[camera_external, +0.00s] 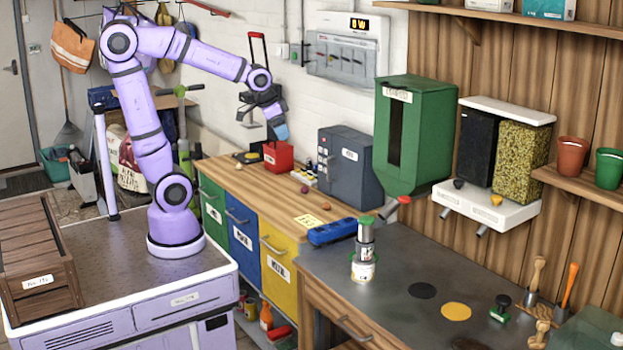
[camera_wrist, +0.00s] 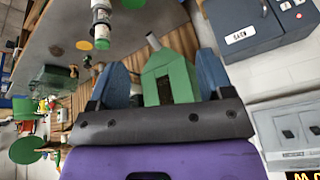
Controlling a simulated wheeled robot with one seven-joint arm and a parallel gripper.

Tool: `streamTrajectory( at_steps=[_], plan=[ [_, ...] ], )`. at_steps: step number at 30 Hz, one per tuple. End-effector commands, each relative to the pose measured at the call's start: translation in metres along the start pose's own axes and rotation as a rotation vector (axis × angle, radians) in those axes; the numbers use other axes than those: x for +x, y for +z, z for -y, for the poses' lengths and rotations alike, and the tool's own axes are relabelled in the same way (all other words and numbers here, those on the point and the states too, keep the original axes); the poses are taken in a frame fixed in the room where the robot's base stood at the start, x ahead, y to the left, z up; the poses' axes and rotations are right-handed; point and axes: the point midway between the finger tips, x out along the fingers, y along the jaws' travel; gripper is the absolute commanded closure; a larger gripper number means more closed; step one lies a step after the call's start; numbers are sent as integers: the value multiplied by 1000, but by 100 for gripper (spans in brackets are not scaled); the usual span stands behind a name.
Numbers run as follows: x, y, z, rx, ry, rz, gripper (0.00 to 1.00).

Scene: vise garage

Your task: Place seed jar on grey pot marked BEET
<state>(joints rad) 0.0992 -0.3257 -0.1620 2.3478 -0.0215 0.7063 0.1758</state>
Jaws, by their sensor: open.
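A clear and grey jar-like stack (camera_external: 364,252) with a green top and a white label stands upright on the grey bench top. It is probably the seed jar, but its label is too small to read. It also shows at the top of the wrist view (camera_wrist: 101,22). I cannot make out a grey pot marked BEET in either view. My gripper (camera_external: 280,132) hangs in the air above the back of the wooden counter, to the left of and well apart from the jar. In the wrist view its blue fingers (camera_wrist: 163,72) are spread with nothing held between them.
A green hopper (camera_external: 415,135) and a seed dispenser (camera_external: 523,150) hang on the wall behind the bench. A grey box (camera_external: 349,168), red bin (camera_external: 278,157) and blue case (camera_external: 332,232) sit nearby. Dark (camera_external: 422,291) and yellow (camera_external: 456,311) discs lie right of the jar.

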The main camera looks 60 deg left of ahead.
Motion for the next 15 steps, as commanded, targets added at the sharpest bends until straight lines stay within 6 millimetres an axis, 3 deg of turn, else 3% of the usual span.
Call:
streamTrajectory(
  at_steps=[6, 12, 15],
  plan=[
    [-46, 67, 28, -189, -55, -20, 26],
    [-70, 121, 37, -334, -76, -35, 26],
    [-75, 137, 38, -379, -79, -39, 26]
  ],
)
